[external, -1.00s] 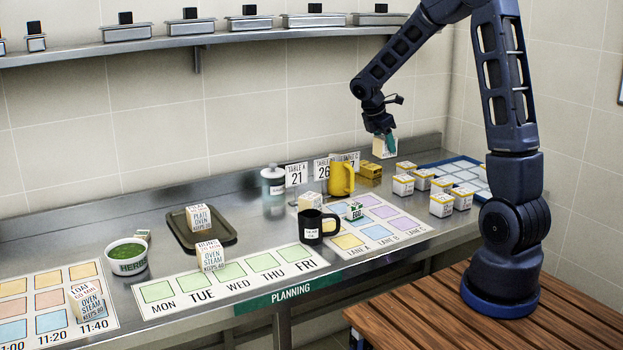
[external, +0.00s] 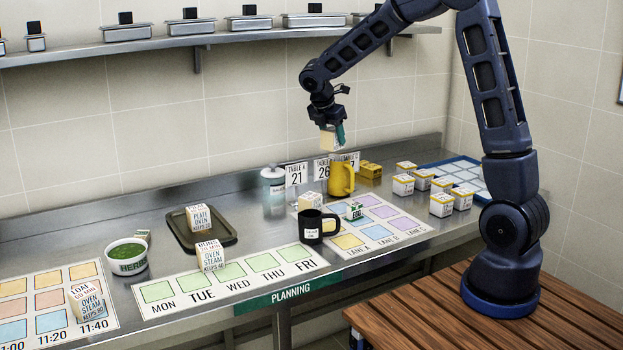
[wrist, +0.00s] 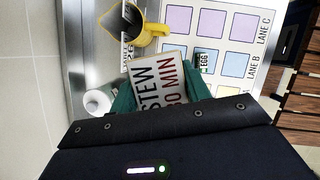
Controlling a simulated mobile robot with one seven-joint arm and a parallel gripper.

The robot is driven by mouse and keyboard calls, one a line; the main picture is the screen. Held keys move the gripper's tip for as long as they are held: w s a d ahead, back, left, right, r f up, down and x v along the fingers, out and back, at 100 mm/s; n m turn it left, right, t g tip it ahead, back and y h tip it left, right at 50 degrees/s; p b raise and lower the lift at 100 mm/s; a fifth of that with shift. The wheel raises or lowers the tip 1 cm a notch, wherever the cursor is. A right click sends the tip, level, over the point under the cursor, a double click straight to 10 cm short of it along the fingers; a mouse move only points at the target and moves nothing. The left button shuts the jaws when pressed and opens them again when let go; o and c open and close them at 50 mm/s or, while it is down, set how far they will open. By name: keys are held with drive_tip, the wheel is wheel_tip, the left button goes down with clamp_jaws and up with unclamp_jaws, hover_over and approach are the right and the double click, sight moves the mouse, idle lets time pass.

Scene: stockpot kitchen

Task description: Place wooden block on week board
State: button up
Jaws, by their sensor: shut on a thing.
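My gripper (external: 333,133) is shut on a wooden block (external: 328,141), held in the air above the yellow jug. In the wrist view the block (wrist: 160,88) shows a face reading STEW and what looks like a minutes figure, partly hidden by the jaws. The week board (external: 187,309), marked MON to FRI with green squares, lies at the front of the counter, to the left of and below my gripper.
The yellow jug (external: 341,180), table number cards (external: 296,174), a black mug (external: 311,228) and the lane board (external: 378,250) are near the middle. A tray (external: 180,235) with a block and a herb bowl (external: 127,262) stand to the left.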

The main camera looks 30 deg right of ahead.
drive_tip(key=s+a+n+t+y, duration=0.25)
drive_tip(key=a+n, duration=0.55)
drive_tip(key=a, duration=2.6)
drive_tip(key=s+a+n+y, duration=0.1)
drive_tip(key=s+a+n, duration=0.2)
drive_tip(key=s+a, duration=0.8)
drive_tip(key=s+a+n+y, duration=0.1)
drive_tip(key=s+a+n, duration=0.2)
drive_tip(key=s+a, duration=0.9)
drive_tip(key=shift+t, duration=0.25)
drive_tip(key=s+a+x, duration=0.1)
drive_tip(key=x, duration=0.5)
drive_tip(key=s+a+x, duration=0.1)
drive_tip(key=x, duration=0.6)
drive_tip(key=s+a+f+x, duration=0.1)
drive_tip(key=x, duration=0.6)
drive_tip(key=shift+a+f, duration=0.2)
drive_tip(key=shift+f, duration=0.15)
drive_tip(key=shift+f, duration=0.1)
drive_tip(key=o, duration=1.1)
drive_tip(key=shift+c, duration=0.2)
